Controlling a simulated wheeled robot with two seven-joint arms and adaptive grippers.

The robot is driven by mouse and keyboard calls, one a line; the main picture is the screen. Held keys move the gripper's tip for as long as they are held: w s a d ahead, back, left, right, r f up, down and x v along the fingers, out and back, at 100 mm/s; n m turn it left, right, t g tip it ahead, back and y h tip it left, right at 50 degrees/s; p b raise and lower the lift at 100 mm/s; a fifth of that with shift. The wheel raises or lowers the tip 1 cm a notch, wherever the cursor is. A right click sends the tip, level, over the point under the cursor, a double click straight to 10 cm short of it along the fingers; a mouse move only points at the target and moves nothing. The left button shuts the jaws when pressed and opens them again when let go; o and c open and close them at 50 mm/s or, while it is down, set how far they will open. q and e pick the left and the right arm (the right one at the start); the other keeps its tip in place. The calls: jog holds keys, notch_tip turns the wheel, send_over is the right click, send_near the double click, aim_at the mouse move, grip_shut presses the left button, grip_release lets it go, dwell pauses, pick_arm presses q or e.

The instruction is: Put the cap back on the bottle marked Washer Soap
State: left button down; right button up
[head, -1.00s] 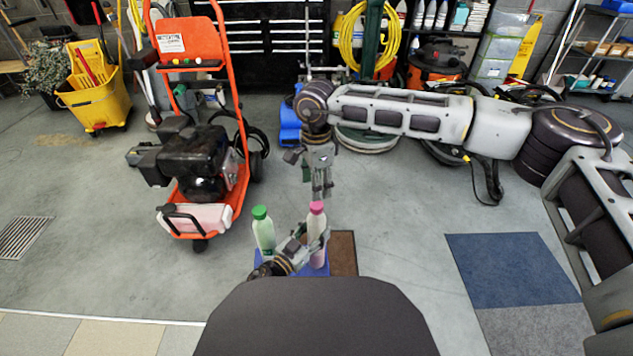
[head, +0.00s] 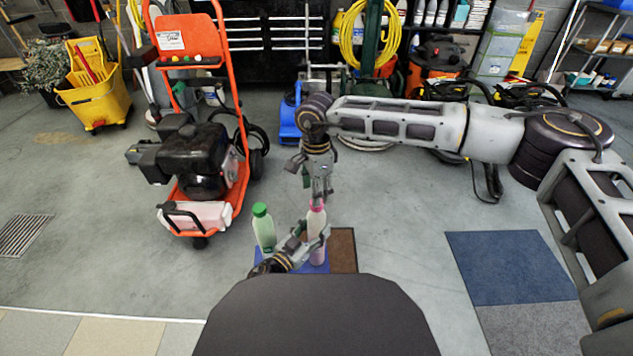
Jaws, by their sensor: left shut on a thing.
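A pale bottle with a pink top (head: 316,246) stands upright on a blue surface (head: 305,268); pink shows at its top (head: 313,207), partly covered. My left gripper (head: 318,240) is shut on this bottle's side. My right gripper (head: 319,200) points down, its fingertips at the pink top; whether they grip it is too small to tell. A pale green bottle with a green cap (head: 262,228) stands upright to the left on the same blue surface. No label can be read, so I cannot tell which bottle is marked Washer Soap.
A brown mat (head: 343,248) lies just right of the blue surface. An orange pressure washer (head: 205,165) stands to the left. A blue and grey mat (head: 510,268) lies at right. Open floor lies between.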

jog(key=shift+f, duration=2.35)
jog(key=c, duration=1)
jog(key=shift+m, duration=1.7)
jog(key=shift+c, duration=0.3)
jog(key=m, duration=0.4)
jog(key=o, duration=1.2)
jog(key=shift+r, duration=0.15)
notch_tip(320, 180, up, 12)
jog(key=shift+f, duration=0.2)
